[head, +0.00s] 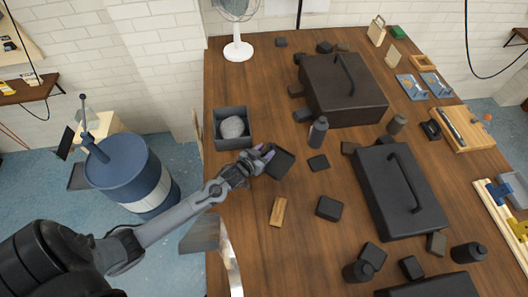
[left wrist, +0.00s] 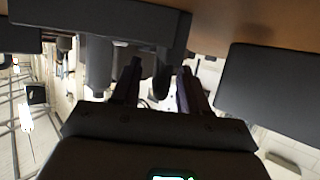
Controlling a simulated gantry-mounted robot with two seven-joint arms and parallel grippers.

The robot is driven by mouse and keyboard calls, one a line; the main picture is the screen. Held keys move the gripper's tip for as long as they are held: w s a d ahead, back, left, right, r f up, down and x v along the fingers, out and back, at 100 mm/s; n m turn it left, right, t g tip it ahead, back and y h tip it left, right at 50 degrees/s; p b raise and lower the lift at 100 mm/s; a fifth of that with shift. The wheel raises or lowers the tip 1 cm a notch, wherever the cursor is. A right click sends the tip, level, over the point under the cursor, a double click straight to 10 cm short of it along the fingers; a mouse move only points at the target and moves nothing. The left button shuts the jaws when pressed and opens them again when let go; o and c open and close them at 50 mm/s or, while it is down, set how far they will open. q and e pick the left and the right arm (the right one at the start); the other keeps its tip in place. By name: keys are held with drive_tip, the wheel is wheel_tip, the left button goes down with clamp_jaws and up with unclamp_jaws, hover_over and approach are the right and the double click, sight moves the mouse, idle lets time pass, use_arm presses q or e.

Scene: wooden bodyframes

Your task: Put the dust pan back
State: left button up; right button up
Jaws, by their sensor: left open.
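My left gripper (head: 264,154) is at the table's left side, between a dark grey open box (head: 262,143) holding a pale round lump (head: 232,127) and a dark flat square piece (head: 279,164). Its two fingers (left wrist: 160,82) are apart in the left wrist view, with nothing clearly between them. A dark slab (left wrist: 270,82) is at the right there, and a grey box-like edge (left wrist: 100,18) is above the fingers. No dust pan can be told for sure; the square piece beside the fingers is too small to identify. My right gripper is not in view.
The wooden table (head: 300,235) carries two large black cases (head: 322,100) (head: 376,185) and several dark blocks and bottles. A blue barrel (head: 125,178) stands left of it. A white fan (head: 238,48) is at the back.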

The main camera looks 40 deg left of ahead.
use_arm(q)
drive_tip(key=shift+r, duration=0.15)
drive_tip(key=shift+r, duration=0.3)
drive_tip(key=shift+s+r+p, duration=0.15)
drive_tip(key=shift+r+p, duration=0.15)
drive_tip(key=shift+p, duration=0.05)
drive_tip(key=v, duration=1.1)
drive_tip(key=shift+s, duration=0.3)
